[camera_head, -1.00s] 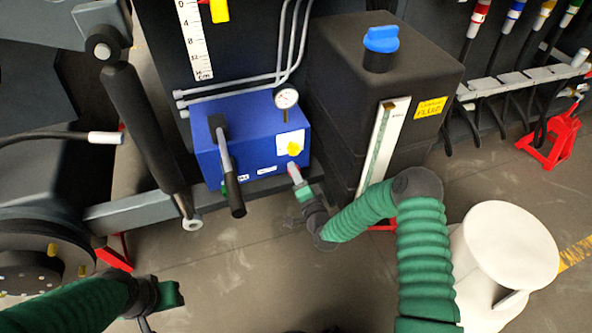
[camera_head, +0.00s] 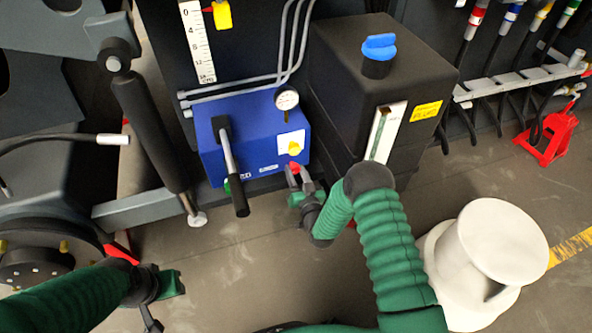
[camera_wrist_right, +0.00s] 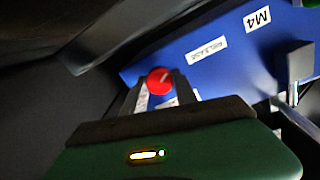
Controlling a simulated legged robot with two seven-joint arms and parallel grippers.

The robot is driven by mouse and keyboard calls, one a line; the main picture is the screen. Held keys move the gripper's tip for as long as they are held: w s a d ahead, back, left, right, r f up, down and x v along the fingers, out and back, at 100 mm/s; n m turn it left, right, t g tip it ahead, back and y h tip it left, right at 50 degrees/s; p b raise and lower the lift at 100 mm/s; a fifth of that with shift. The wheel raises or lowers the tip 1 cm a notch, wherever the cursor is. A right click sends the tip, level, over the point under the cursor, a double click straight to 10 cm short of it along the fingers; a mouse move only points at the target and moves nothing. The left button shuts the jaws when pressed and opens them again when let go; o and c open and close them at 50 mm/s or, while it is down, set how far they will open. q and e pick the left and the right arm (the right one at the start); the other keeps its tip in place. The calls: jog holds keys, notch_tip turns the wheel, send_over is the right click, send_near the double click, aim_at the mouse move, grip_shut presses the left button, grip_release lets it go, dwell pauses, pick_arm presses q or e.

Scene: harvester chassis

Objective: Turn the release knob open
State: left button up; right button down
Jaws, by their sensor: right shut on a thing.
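The red release knob (camera_head: 295,168) sits at the lower right front of the blue pump box (camera_head: 262,127). My right gripper (camera_head: 297,176) reaches it from below, with a finger on each side. In the right wrist view the knob (camera_wrist_right: 160,81) lies between the fingertips of my right gripper (camera_wrist_right: 160,90), which is shut on it. A pale mark shows on its face. My left gripper (camera_head: 172,284) is low at the left, away from the box; its jaws are too unclear to judge.
A black-handled lever (camera_head: 233,180) sticks out of the box, left of the knob. A black tank (camera_head: 375,75) stands to the right. Open floor (camera_head: 235,265) lies in front.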

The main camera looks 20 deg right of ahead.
jog(key=n, duration=0.4)
jog(key=n+p, duration=0.1)
jog(key=n, duration=0.1)
jog(key=shift+s+a+f, duration=0.1)
jog(key=shift+s+f, duration=0.15)
jog(key=shift+f, duration=0.15)
jog(key=n, duration=0.5)
jog(key=shift+n+p, duration=0.3)
jog(key=shift+p, duration=0.05)
jog(key=shift+f, duration=0.1)
jog(key=c, duration=1.1)
grip_release()
jog(key=shift+w+h, duration=0.1)
jog(key=shift+h, duration=0.3)
jog(key=shift+o, duration=0.7)
jog(key=shift+r, duration=0.25)
